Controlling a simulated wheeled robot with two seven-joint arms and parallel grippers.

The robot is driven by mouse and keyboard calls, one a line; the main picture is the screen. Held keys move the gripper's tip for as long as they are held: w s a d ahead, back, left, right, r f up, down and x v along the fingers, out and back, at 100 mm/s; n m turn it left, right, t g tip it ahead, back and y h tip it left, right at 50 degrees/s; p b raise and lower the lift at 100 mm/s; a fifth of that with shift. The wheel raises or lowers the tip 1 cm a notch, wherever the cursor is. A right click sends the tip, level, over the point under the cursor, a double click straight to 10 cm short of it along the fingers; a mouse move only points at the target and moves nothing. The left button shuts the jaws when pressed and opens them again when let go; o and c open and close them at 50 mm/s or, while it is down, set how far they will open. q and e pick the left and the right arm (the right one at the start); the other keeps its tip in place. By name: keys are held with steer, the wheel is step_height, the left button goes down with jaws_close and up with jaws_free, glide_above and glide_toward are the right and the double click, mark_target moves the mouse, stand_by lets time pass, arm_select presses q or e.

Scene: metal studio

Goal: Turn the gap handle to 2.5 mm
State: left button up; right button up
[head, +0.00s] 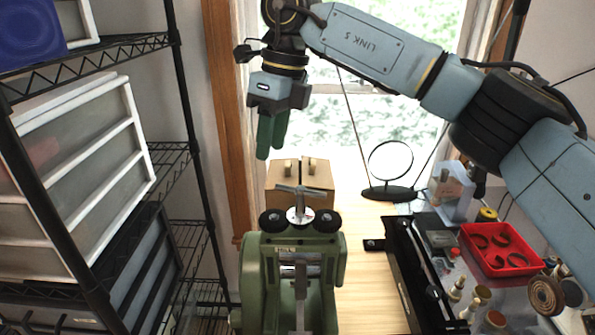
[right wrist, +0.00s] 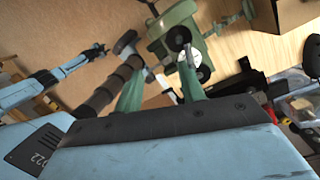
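The green rolling mill (head: 293,243) stands at the lower middle of the head view. On its top is the metal T-shaped gap handle (head: 298,191), above a pale round dial (head: 299,215) between two black round caps. The dial's marks are too small to read. My right gripper (head: 270,152) hangs above and a little left of the handle, apart from it, green fingers pointing down. In the right wrist view its fingers (right wrist: 160,85) are spread with nothing between them. The mill (right wrist: 183,17) shows there beyond them. My left gripper is outside the head view and cannot be made out surely in the wrist view.
A wire shelf with white drawers (head: 80,170) stands at left. Behind the mill is a cardboard box (head: 315,175). A round magnifier (head: 390,162) stands at the back right. A red tray (head: 500,250) and small tools crowd the right. Bare wooden tabletop (head: 365,285) lies beside the mill.

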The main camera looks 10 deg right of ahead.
step_height(320, 180, up, 3)
steer(key=m+h, duration=0.1)
steer(key=h, duration=0.1)
glide_above(301, 187)
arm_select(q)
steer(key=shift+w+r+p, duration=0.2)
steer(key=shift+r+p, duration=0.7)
arm_select(e)
steer(key=shift+t, duration=0.3)
step_height(301, 187, down, 13)
steer(key=shift+r, duration=0.1)
steer(key=shift+c, duration=0.4)
jaws_close()
